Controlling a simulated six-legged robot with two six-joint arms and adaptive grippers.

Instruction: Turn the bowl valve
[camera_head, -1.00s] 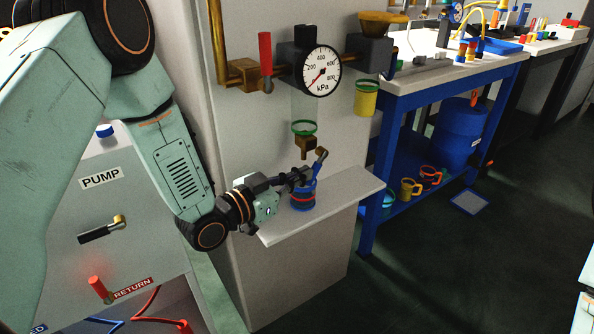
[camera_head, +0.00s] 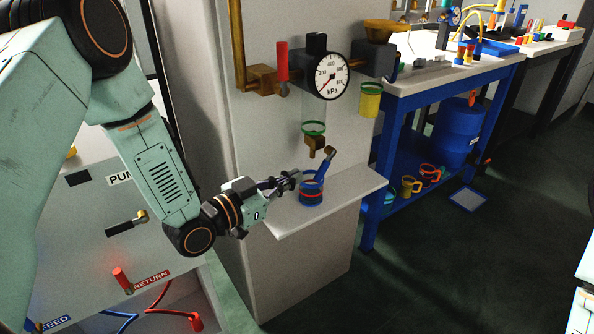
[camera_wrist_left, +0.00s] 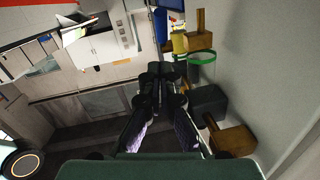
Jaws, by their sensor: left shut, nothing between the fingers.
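The clear bowl with a green ring (camera_head: 313,129) hangs below the pressure gauge (camera_head: 325,75) in the head view. A brass valve block (camera_head: 315,146) sits under it, and a blue lever (camera_head: 327,160) slants down beside the block. A blue cup with a red band (camera_head: 311,194) stands on the shelf below. My left gripper (camera_head: 292,179) is shut and empty, just left of the cup and lever, below the brass block. Whether it touches the cup is unclear. In the left wrist view its fingers (camera_wrist_left: 163,78) are together. A green ring (camera_wrist_left: 201,57) shows to their right.
The pale shelf (camera_head: 345,205) juts from the wall panel. A red-handled valve (camera_head: 282,62) sits left of the gauge. A yellow cup (camera_head: 370,100) hangs right of it. A blue bench (camera_head: 390,145) stands to the right. The pump panel (camera_head: 85,225) is at left. The floor at right is mostly clear.

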